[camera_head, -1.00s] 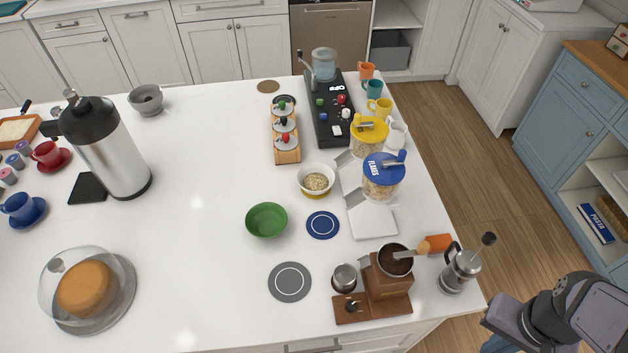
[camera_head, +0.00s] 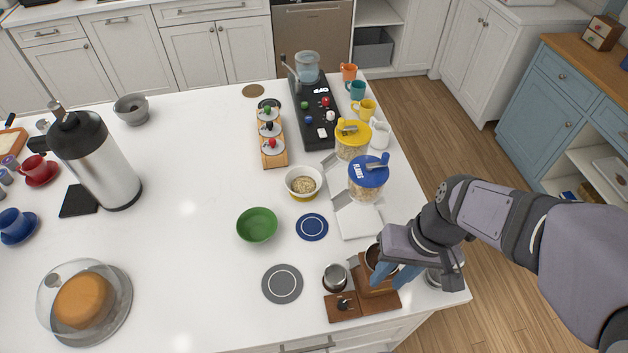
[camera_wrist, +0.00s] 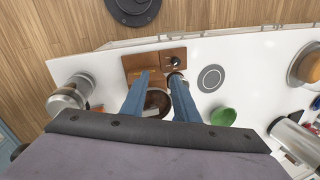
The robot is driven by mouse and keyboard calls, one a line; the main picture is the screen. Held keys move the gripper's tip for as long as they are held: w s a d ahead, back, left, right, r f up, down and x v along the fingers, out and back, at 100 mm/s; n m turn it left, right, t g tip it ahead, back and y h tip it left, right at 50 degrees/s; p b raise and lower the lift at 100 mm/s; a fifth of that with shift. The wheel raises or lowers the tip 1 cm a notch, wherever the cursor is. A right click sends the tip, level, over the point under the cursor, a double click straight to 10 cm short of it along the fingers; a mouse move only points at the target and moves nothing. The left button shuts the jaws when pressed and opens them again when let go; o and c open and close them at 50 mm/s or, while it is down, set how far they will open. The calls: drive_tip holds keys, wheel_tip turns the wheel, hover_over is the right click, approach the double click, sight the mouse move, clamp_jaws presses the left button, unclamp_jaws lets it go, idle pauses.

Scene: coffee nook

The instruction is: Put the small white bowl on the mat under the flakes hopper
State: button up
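The small white bowl (camera_head: 303,186) stands on the counter left of the dispensers, with flakes or oats in it and a yellow edge showing beneath it. The flakes hopper (camera_head: 368,178) has a blue lid and a FLAKES label. A round blue mat (camera_head: 312,227) with a white ring lies bare in front of its chute side. My gripper (camera_head: 392,280) is over the wooden coffee grinder, right of and nearer than the bowl. In the wrist view my gripper (camera_wrist: 159,76) has its blue fingers apart, with nothing held between them. The white bowl is not clear in that view.
The coffee grinder (camera_head: 360,303) is below my gripper, with a French press partly hidden behind it. A green bowl (camera_head: 257,225) and grey mat (camera_head: 282,284) lie left. A yellow-lidded hopper (camera_head: 352,139) stands behind the flakes hopper. The counter's middle is clear.

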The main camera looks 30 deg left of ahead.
drive_tip(key=s+a+r+n, duration=0.2)
drive_tip(key=s+a, duration=0.1)
drive_tip(key=a, duration=0.3)
drive_tip(key=m+t+y+b, duration=0.2)
drive_tip(key=m+t+b, duration=0.2)
drive_tip(key=m+b, duration=1.1)
approach(304, 185)
drive_tip(key=shift+s+d+r, duration=0.3)
drive_tip(key=shift+s+d, duration=0.3)
drive_tip(key=shift+d, duration=0.1)
drive_tip(key=shift+s+d+r, duration=0.35)
drive_tip(key=shift+s+d, duration=0.3)
drive_tip(key=shift+s+d+r, duration=0.3)
drive_tip(key=shift+s+d, duration=0.3)
drive_tip(key=shift+d, duration=0.1)
drive_tip(key=shift+f, duration=0.15)
drive_tip(key=shift+p+x, duration=1.15)
drive_tip(key=shift+x, duration=2.4)
drive_tip(key=shift+w, duration=0.1)
clamp_jaws()
